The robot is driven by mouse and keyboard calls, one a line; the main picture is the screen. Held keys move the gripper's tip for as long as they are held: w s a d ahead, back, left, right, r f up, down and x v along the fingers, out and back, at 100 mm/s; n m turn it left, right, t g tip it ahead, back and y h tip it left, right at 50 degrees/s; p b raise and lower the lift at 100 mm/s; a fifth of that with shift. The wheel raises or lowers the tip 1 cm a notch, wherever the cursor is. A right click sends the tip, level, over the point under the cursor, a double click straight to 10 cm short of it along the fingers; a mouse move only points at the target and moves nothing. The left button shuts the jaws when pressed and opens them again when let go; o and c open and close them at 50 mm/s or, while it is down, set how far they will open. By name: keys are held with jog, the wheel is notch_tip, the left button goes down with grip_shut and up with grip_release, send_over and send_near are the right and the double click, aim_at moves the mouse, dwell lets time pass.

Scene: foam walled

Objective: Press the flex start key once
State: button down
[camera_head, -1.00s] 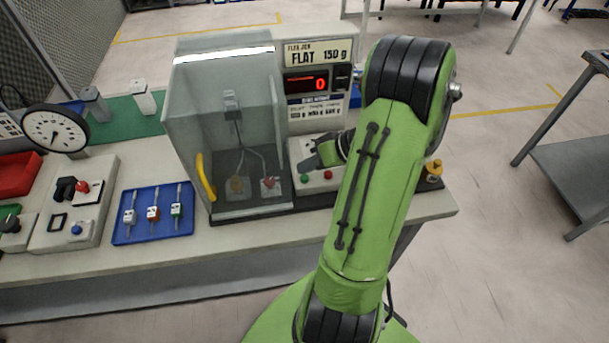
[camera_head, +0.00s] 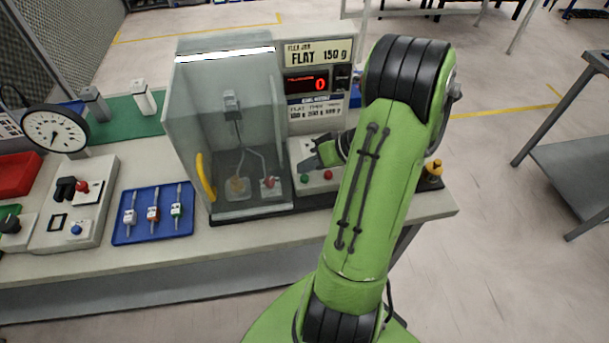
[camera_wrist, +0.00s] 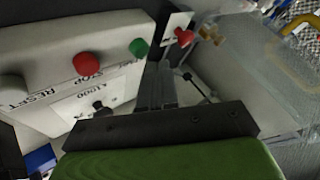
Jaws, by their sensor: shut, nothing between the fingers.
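The green key (camera_head: 304,180) is on the light front panel of the tester, left of a red key (camera_head: 328,175). In the wrist view the green key (camera_wrist: 139,47) sits beside the red key (camera_wrist: 86,64), which is marked STOP. The green key's own label is partly hidden and unreadable. My gripper (camera_head: 312,161) is over the panel, behind the green key in the head view. In the wrist view my gripper (camera_wrist: 158,68) is shut and empty, its tips just right of and below the green key. I see no contact with it.
A clear-walled chamber (camera_head: 185,120) with a yellow handle (camera_head: 205,177) stands left of the panel. The red display (camera_head: 306,83) above reads 0. A blue tray (camera_head: 125,236) with small parts and a dial gauge (camera_head: 55,129) are farther left. A yellow-topped knob (camera_head: 434,168) is at right.

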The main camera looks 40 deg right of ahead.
jog(key=shift+f, duration=0.1)
jog(key=shift+f+b, duration=0.35)
jog(key=shift+b, duration=0.15)
